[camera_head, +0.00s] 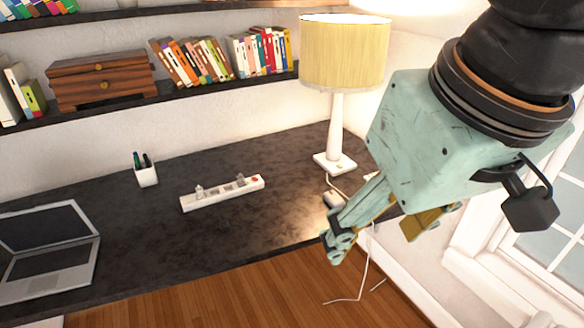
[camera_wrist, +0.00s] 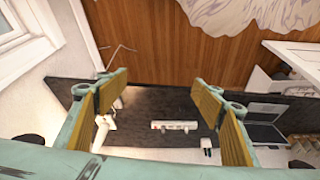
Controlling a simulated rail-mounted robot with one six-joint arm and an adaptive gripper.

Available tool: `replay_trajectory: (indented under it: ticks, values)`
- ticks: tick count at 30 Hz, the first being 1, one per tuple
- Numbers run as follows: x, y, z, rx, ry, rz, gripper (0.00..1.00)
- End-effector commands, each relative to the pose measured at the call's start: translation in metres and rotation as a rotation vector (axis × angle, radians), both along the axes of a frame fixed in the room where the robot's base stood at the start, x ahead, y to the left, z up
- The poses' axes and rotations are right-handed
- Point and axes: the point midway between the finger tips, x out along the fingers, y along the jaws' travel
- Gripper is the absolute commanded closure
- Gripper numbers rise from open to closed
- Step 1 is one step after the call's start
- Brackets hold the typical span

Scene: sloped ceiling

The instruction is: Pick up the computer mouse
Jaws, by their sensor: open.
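No computer mouse can be made out for certain. A small pale object (camera_head: 333,198) lies on the dark desk (camera_head: 130,230) near the lamp's foot, partly behind my finger in the head view; I cannot tell whether it is the mouse. My gripper (camera_head: 382,232) is open and empty, in front of the desk's right end in the head view. In the wrist view my gripper (camera_wrist: 163,82) has its fingers wide apart, with wooden floor and the desk beyond them and nothing between them in contact.
A lamp (camera_head: 337,130) stands at the desk's right end, its cord hanging over the edge. A power strip (camera_head: 222,193), a pen cup (camera_head: 146,174) and an open laptop (camera_head: 48,255) are on the desk. Shelves (camera_head: 180,93) hang above. A window (camera_head: 545,235) is at right.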

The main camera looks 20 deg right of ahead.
Motion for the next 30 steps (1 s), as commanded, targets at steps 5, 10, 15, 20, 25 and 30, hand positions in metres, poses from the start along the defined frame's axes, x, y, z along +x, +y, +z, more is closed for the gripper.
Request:
replay_trajectory:
  ticks: [5,10,15,20,25,30]
  values:
    - [0.0,0.0,0.0,0.0,0.0,0.0,0.27]
    - [0.0,0.0,0.0,0.0,0.0,0.0,0.27]
    - [0.002,0.0,0.001,0.001,0.001,-0.004,0.27]
    - [0.011,-0.001,0.004,0.005,0.005,-0.02,0.27]
    - [0.029,-0.004,0.01,0.016,0.017,-0.059,0.27]
    - [0.055,-0.007,0.017,0.03,0.03,-0.111,0.27]
